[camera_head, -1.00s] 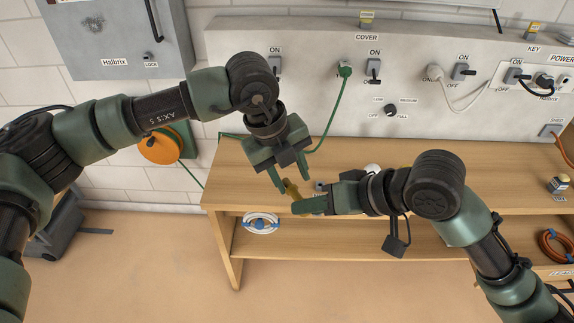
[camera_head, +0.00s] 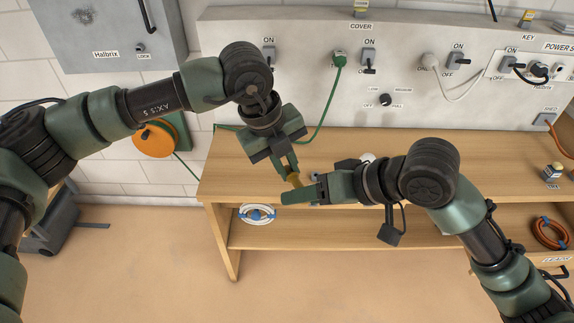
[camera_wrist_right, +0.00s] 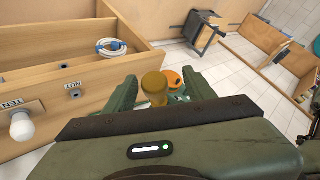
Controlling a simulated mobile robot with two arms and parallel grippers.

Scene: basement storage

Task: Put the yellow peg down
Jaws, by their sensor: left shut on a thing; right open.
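The yellow peg (camera_head: 294,180) is held above the wooden workbench's front edge, between my two grippers. My left gripper (camera_head: 287,170) reaches down from above and is shut on the peg. My right gripper (camera_head: 302,190) comes in from the right, open, with its fingers around the lower part of the peg. In the right wrist view the peg (camera_wrist_right: 154,88) stands between the spread fingers of my right gripper (camera_wrist_right: 156,90). Part of the peg is hidden by the fingers in the head view.
The workbench (camera_head: 232,165) has a mostly clear top and a lower shelf with a blue-and-white cable coil (camera_head: 257,214). A grey switch panel (camera_head: 300,60) stands behind it. An orange reel (camera_head: 154,140) hangs at left. An orange coil (camera_head: 550,233) lies at right.

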